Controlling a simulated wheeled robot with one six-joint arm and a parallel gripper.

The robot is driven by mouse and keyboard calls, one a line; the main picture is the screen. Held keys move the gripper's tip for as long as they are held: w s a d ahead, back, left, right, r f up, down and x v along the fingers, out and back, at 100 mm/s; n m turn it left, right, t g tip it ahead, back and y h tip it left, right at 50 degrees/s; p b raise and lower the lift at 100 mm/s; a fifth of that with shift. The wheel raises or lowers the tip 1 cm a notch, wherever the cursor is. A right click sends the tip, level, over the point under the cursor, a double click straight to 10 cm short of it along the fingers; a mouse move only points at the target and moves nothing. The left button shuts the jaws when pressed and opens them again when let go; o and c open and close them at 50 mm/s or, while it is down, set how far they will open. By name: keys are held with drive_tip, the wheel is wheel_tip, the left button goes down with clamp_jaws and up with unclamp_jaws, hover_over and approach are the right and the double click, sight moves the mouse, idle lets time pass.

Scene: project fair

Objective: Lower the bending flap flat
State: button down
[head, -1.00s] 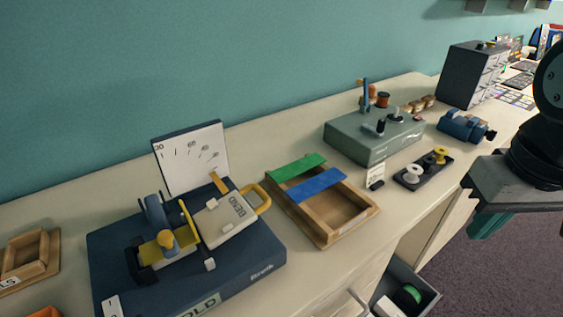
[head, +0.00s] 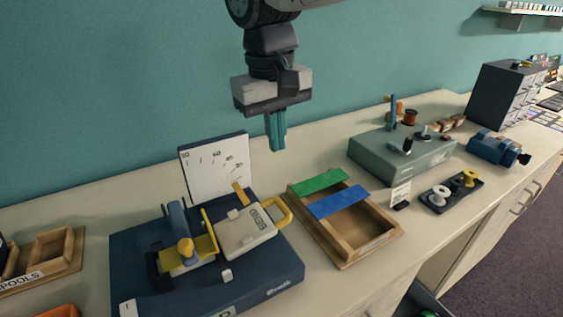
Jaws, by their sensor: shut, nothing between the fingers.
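The bending machine has a dark blue base (head: 255,287) on the bench at lower left. Its cream bending flap (head: 246,232), marked BEND, carries a yellow loop handle (head: 289,214) at its right end and looks slightly tilted. A yellow pointer (head: 241,193) stands up at the flap's far edge, before the white angle dial (head: 217,167).
A wooden tray (head: 375,250) with a green strip (head: 319,181) and a blue strip (head: 338,201) across it stands right of the machine. A grey-green box (head: 371,158) with posts is farther right. A wooden spools tray (head: 72,264) is at far left.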

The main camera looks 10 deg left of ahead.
sight(283, 206)
drive_tip(key=f, duration=0.8)
drive_tip(key=d+f, duration=0.1)
drive_tip(key=f, duration=0.4)
drive_tip(key=shift+w, duration=0.25)
